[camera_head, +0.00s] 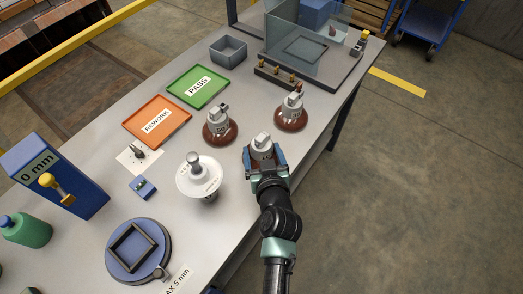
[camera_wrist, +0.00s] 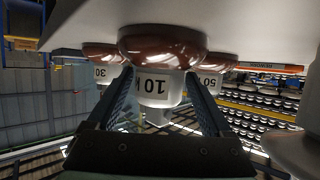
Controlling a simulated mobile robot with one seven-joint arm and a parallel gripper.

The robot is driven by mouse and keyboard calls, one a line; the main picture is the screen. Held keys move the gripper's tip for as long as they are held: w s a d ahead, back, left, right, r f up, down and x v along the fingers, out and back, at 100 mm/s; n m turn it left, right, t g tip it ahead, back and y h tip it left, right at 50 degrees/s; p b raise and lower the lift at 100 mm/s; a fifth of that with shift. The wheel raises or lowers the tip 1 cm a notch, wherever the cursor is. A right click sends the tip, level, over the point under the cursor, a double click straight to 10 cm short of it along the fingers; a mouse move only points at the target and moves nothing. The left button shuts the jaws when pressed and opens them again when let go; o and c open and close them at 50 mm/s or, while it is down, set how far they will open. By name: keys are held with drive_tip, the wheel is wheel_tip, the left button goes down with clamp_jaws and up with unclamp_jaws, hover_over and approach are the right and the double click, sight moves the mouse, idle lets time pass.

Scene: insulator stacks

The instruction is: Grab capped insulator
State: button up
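Three brown insulators with pale caps stand on the grey table (camera_head: 112,188). The nearest capped insulator (camera_head: 262,143) is between the blue fingers of my gripper (camera_head: 264,160). In the wrist view it appears inverted, with a brown skirt (camera_wrist: 160,45) and a white cap marked "10" (camera_wrist: 158,88). My gripper (camera_wrist: 162,100) is open, one finger each side of the cap, with gaps showing. A second brown insulator (camera_head: 219,133) stands to the left and a third (camera_head: 291,117) behind; their caps read "30" (camera_wrist: 104,72) and "50" (camera_wrist: 211,82) in the wrist view. The skirt is mostly hidden in the head view.
A white disc insulator (camera_head: 198,181) stands close to the left of my gripper. Green PASS (camera_head: 183,98) and orange REWORK (camera_head: 137,126) trays lie further left. A clear-walled fixture (camera_head: 300,78) stands at the back. The table edge is close on the right.

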clamp_jaws()
